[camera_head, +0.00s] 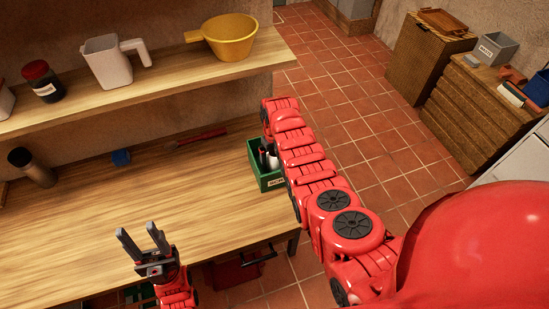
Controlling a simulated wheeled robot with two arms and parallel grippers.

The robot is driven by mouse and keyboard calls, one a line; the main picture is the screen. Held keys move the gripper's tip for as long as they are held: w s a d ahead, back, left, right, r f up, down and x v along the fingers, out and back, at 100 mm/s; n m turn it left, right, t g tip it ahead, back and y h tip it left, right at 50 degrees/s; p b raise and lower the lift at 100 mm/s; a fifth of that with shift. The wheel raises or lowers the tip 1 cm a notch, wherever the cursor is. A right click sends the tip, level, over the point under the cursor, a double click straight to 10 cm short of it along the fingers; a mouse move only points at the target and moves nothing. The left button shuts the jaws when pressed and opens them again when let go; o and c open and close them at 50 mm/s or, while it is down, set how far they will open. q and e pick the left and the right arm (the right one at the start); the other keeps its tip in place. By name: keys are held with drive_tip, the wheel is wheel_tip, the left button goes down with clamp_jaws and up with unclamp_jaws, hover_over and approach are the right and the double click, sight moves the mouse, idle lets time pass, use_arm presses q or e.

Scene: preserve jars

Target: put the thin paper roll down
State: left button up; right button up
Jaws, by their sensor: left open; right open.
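My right arm reaches across to the bench's right end. My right gripper (266,150) is at the green labelled box (270,181), mostly hidden by the arm, with dark parts showing over the box. A small white thing (273,161) shows inside the box beside the gripper. I cannot tell whether it is the thin paper roll. No other paper roll is clear in view.
The wooden workbench (130,200) has a wide clear middle. A dark-topped cylinder (32,167), a blue item (121,157) and a red tool (202,137) lie or stand at its back. The shelf above holds a red-lidded jar (42,82), a pitcher (108,62) and a yellow pan (230,38).

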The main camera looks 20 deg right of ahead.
drive_tip(key=shift+r, duration=0.7)
wheel_tip(320, 180, up, 10)
drive_tip(key=shift+r, duration=0.2)
